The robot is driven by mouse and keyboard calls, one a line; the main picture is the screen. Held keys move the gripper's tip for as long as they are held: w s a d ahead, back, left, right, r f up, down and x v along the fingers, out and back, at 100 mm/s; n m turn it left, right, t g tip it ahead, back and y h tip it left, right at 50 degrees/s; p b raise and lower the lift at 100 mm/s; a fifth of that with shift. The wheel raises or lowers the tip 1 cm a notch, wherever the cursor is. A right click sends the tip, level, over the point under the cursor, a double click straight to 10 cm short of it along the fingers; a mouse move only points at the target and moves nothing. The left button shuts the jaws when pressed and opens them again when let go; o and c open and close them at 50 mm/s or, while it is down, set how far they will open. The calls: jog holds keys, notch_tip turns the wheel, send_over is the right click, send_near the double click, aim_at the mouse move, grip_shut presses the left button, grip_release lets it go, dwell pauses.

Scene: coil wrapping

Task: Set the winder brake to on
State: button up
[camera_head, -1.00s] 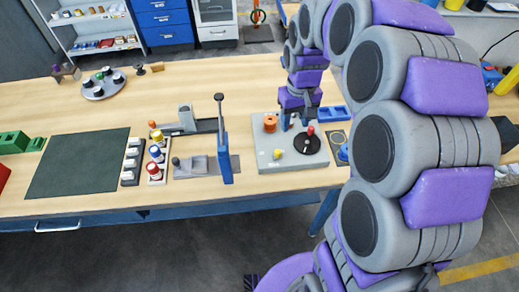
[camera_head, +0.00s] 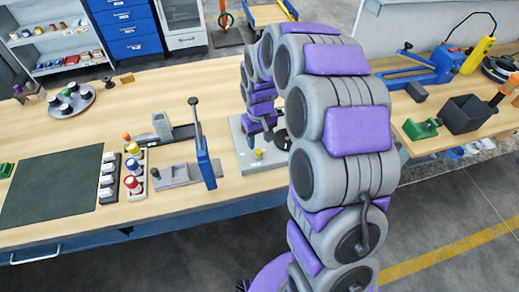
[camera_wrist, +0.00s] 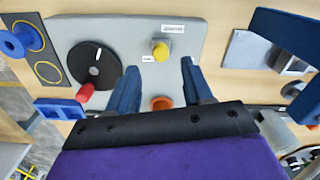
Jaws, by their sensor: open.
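The winder is a grey plate (camera_head: 240,146) on the wooden table. In the wrist view, the plate (camera_wrist: 115,30) carries a black disc (camera_wrist: 95,62) with a red handle (camera_wrist: 84,93). A yellow knob (camera_wrist: 160,50) stands on it between two small white labels, too small to read. The knob also shows in the head view (camera_head: 259,153). An orange part (camera_wrist: 161,103) lies low between my fingers, partly hidden by my gripper. My gripper (camera_wrist: 160,66) is open and empty above the plate, with the yellow knob just past its fingertips. I cannot tell the brake's setting.
A blue upright lever stand (camera_head: 205,155) is left of the winder. A blue tray (camera_wrist: 58,109) sits beside the plate. Bare tabletop lies behind the winder.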

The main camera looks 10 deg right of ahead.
aim_at(260, 150)
jog(key=f, duration=0.4)
jog(key=shift+a+f+b, duration=0.15)
jog(key=shift+a+b, duration=0.15)
jog(key=shift+a, duration=0.05)
jog(key=shift+d+f, duration=0.15)
jog(key=shift+f, duration=0.2)
jog(key=shift+d+f, duration=0.25)
jog(key=shift+d, duration=0.05)
